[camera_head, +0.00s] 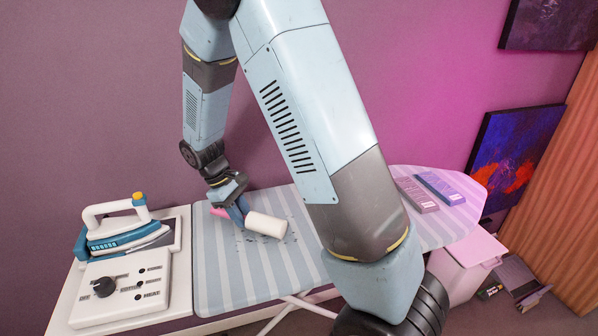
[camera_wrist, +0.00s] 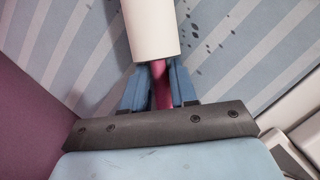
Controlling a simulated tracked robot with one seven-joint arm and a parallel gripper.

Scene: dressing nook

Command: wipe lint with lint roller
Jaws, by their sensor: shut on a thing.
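The lint roller has a white cylinder (camera_head: 266,225) and a pink handle (camera_wrist: 161,88). My gripper (camera_head: 238,211) is shut on the pink handle, low over the ironing board (camera_head: 225,285). In the wrist view my gripper's blue fingers (camera_wrist: 159,82) clasp the handle from both sides, and the white cylinder (camera_wrist: 150,28) points away from them. Dark lint specks (camera_head: 291,239) are scattered on the striped cover around the roller, and more lint (camera_wrist: 195,42) shows beside the cylinder in the wrist view. I cannot tell whether the roller touches the cover.
A teal and white iron (camera_head: 120,232) stands on a white stand with a control panel (camera_head: 128,288) at the board's left end. Two small boxes (camera_head: 428,190) lie toward the right end. A pink bin (camera_head: 462,262) stands below on the right. The wall is close behind the board.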

